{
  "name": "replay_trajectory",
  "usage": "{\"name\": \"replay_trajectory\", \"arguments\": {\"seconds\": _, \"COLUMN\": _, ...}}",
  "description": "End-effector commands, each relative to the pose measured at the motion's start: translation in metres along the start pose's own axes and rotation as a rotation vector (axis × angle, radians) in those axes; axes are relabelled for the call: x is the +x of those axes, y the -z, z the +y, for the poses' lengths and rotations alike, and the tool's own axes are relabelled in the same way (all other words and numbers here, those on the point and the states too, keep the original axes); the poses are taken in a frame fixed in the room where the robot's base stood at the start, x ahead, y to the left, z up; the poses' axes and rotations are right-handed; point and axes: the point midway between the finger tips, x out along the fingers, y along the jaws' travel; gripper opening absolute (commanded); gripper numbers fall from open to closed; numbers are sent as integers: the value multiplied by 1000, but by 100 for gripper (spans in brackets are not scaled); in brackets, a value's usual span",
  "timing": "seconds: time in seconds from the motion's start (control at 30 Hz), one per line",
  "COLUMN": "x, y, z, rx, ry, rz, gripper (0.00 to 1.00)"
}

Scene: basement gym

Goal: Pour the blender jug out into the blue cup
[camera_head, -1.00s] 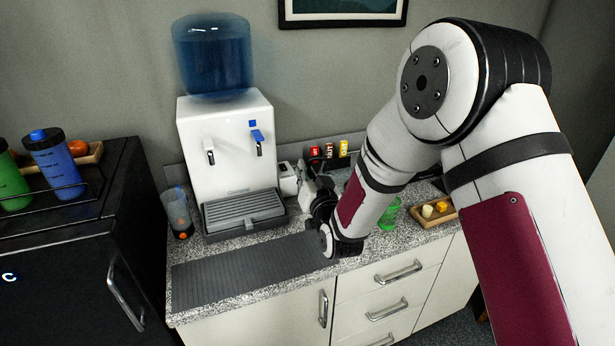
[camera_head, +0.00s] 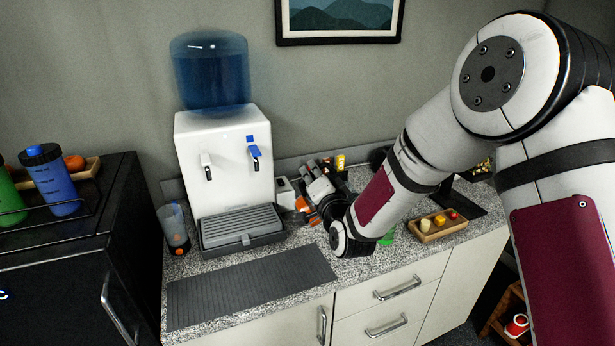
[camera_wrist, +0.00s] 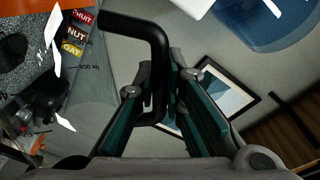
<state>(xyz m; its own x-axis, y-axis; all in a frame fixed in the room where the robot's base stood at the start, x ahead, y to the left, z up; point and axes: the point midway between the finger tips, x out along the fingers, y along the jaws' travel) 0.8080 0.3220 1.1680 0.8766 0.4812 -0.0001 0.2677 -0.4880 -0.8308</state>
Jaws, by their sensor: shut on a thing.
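My gripper (camera_head: 322,190) is over the counter, right of the water dispenser. In the wrist view my gripper (camera_wrist: 160,88) is shut on the black handle (camera_wrist: 150,32) of the blender jug. The jug's clear grey wall (camera_wrist: 98,85), with measuring marks, shows left of the handle. Its contents cannot be made out. In the head view my gripper and arm mostly hide the jug; orange parts (camera_head: 302,204) show beside the gripper.
The water dispenser (camera_head: 225,165) stands at the back of the counter. A grey mat (camera_head: 250,285) lies clear in front. A green cup (camera_head: 387,238) is partly hidden by my arm. A wooden tray (camera_head: 437,232) holds small items. A blue bottle (camera_head: 50,182) stands on the black cabinet.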

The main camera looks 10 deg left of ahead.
Motion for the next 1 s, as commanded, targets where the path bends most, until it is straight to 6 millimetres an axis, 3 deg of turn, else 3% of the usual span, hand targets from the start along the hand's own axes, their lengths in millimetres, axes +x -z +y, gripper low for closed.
{"name": "replay_trajectory", "arguments": {"seconds": 1.0, "x": 0, "y": 33, "z": 40, "rx": 460, "ry": 2, "rz": 3, "gripper": 0}}
